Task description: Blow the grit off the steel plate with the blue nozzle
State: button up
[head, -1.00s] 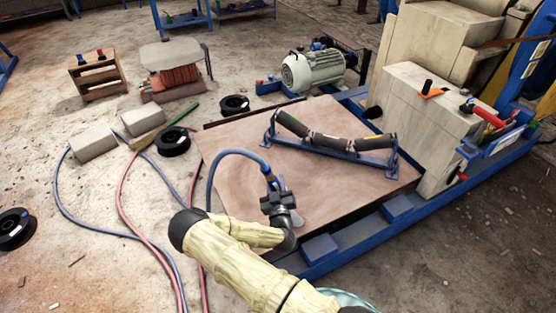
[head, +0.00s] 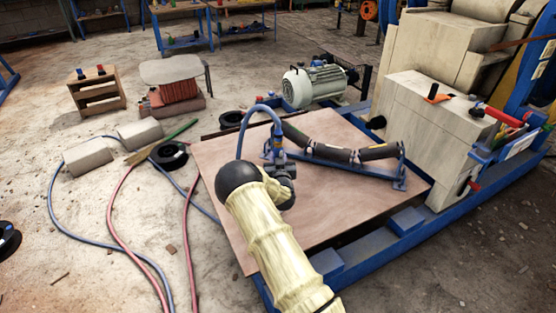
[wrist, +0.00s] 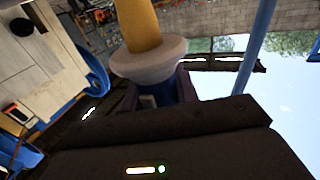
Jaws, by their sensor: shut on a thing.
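My gripper (head: 278,160) is shut on the blue nozzle (head: 278,136), which stands up from the jaws above the brown board, with a blue hose (head: 246,124) arching from its top. In the wrist view the nozzle's blue body (wrist: 178,90) sits between the dark jaws, with a pale collar and a yellow part beyond it. I cannot pick out the steel plate for sure; my arm and gripper cover part of the board. No grit can be made out at this size.
The brown board (head: 225,165) lies on a blue frame. A blue roller bracket (head: 345,160) stands on it, close right of my gripper. The crusher block (head: 435,125) is farther right. Hoses, grey blocks and a black spool (head: 168,155) lie on the floor at left.

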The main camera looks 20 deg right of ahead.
jog(key=shift+s, duration=0.1)
jog(key=shift+s+d+r+p, duration=0.1)
jog(key=shift+s+p, duration=0.35)
jog(key=shift+s, duration=0.05)
jog(key=shift+s+d, duration=0.4)
jog(key=shift+s, duration=0.15)
jog(key=shift+s+a+p, duration=0.25)
jog(key=shift+s+p, duration=0.2)
jog(key=shift+s, duration=0.25)
jog(key=shift+s+d+p, duration=0.75)
jog(key=shift+s+p, duration=0.25)
jog(key=shift+s, duration=2)
jog(key=shift+s+a, duration=1.05)
jog(key=shift+a, duration=3.95)
jog(key=w+a+b, duration=0.1)
jog(key=w+b, duration=0.2)
jog(key=w, duration=0.7)
jog(key=shift+a+b, duration=0.35)
jog(key=shift+a, duration=0.05)
jog(key=shift+s+d, duration=0.1)
